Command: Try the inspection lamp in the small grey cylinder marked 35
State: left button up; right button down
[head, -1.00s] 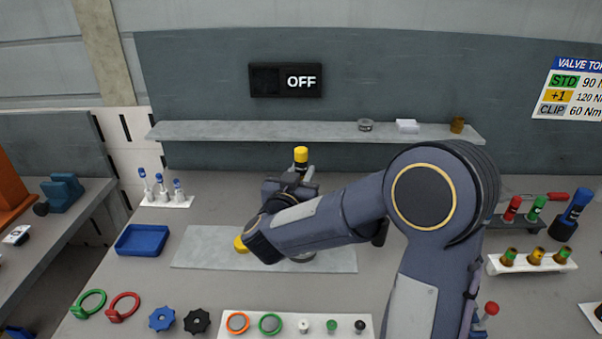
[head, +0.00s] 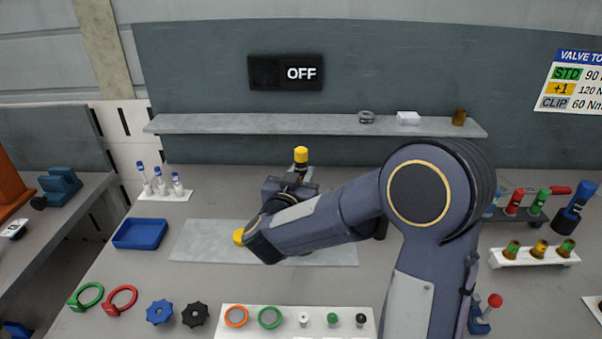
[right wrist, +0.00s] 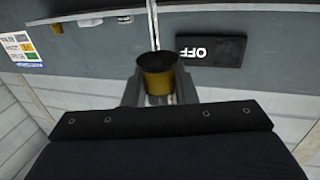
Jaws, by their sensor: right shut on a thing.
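My right gripper (head: 299,178) is shut on a small upright piece with a yellow top and a dark body (head: 301,156), above the back of the bench. The right wrist view shows this yellow piece (right wrist: 157,74) between the fingers, with a dark round opening. It may be the inspection lamp; I cannot read any mark on it. I cannot make out a small grey cylinder marked 35; my right forearm hides part of the grey mat (head: 205,240). A yellow rounded thing (head: 238,237) shows beside my wrist. My left gripper is out of view.
A dark sign reading OFF (head: 286,72) hangs above a grey shelf (head: 250,124). A blue tray (head: 140,234) and a white rack of vials (head: 165,196) stand left. Rings, knobs and a white strip (head: 290,330) line the front. Racks of coloured pieces (head: 534,257) stand right.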

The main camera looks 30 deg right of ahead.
aim_at(301, 149)
jog(key=shift+f+b, duration=0.8)
jog(key=shift+f, duration=0.3)
dwell(0.6)
jog(key=shift+r+p, duration=4.55)
jog(key=shift+r, duration=0.5)
jog(key=shift+f, duration=0.1)
